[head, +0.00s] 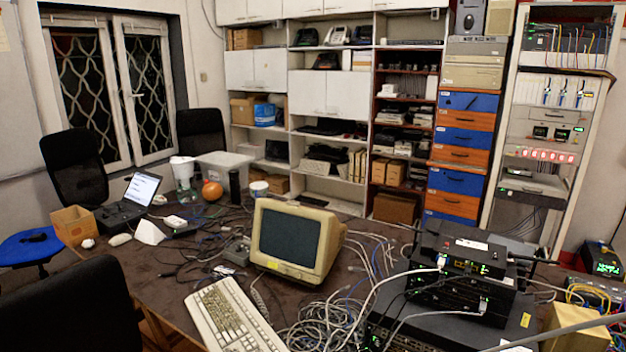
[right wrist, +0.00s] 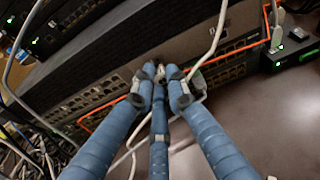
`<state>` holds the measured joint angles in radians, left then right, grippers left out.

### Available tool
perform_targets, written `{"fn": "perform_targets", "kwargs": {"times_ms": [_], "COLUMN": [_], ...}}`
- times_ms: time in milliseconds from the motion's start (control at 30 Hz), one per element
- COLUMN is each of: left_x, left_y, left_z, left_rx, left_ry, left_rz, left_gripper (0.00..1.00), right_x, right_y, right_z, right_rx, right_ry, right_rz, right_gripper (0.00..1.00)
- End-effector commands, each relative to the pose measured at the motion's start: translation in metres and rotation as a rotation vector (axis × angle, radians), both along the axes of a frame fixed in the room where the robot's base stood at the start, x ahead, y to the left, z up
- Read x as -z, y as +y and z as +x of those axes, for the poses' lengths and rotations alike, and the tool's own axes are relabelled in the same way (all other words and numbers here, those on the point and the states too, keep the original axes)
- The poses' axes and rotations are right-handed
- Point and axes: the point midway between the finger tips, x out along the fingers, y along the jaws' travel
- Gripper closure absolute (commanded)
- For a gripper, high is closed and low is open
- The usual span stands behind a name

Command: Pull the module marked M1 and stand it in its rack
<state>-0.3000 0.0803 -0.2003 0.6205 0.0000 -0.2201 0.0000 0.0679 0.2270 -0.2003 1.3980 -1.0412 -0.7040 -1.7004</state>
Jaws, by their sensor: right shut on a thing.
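In the right wrist view, my right gripper (right wrist: 161,84) has its blue fingers drawn together at the front of a dark switch with rows of ports (right wrist: 110,98). It is shut on a small grey piece (right wrist: 159,71) at the port face, mostly hidden between the fingertips. I cannot read an M1 mark on it, and cannot tell how far it sits in its port. In the head view, a stack of black network units (head: 455,290) stands on the table at the right. I cannot make out the module's rack.
In the right wrist view, an orange cable (right wrist: 230,57) and a white cable (right wrist: 213,42) run close by the fingers. In the head view, the table holds a CRT monitor (head: 292,240), a keyboard (head: 233,315) and tangled cables (head: 325,325). A beige box (head: 575,328) is at the bottom right.

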Motion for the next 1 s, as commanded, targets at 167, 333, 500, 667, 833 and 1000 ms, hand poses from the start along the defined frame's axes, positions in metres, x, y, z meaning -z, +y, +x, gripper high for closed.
{"fn": "perform_targets", "kwargs": {"times_ms": [167, 333, 500, 667, 833, 1000], "left_x": [-0.003, -0.006, -0.008, -0.011, -0.013, -0.015], "left_y": [0.0, 0.0, 0.0, 0.0, 0.0, 0.0], "left_z": [0.0, 0.0, 0.0, 0.0, 0.0, 0.0], "left_rx": [0.0, 0.0, 0.0, 0.0, 0.0, 0.0], "left_ry": [0.0, 0.001, 0.001, 0.001, 0.001, 0.001], "left_rz": [0.0, 0.0, 0.0, 0.0, 0.0, 0.0], "left_gripper": [0.0, 0.0, 0.0, 0.0, 0.0, 0.0], "right_x": [0.002, 0.003, 0.003, 0.003, 0.002, 0.001], "right_y": [0.005, 0.009, 0.013, 0.017, 0.02, 0.023], "right_z": [-0.007, -0.013, -0.019, -0.024, -0.03, -0.035], "right_rx": [-0.001, -0.002, -0.003, -0.003, -0.002, -0.003], "right_ry": [0.006, 0.005, 0.006, 0.006, 0.004, 0.002], "right_rz": [0.004, 0.003, 0.005, 0.005, 0.002, 0.004], "right_gripper": [1.0, 1.0, 1.0, 1.0, 1.0, 1.0]}}
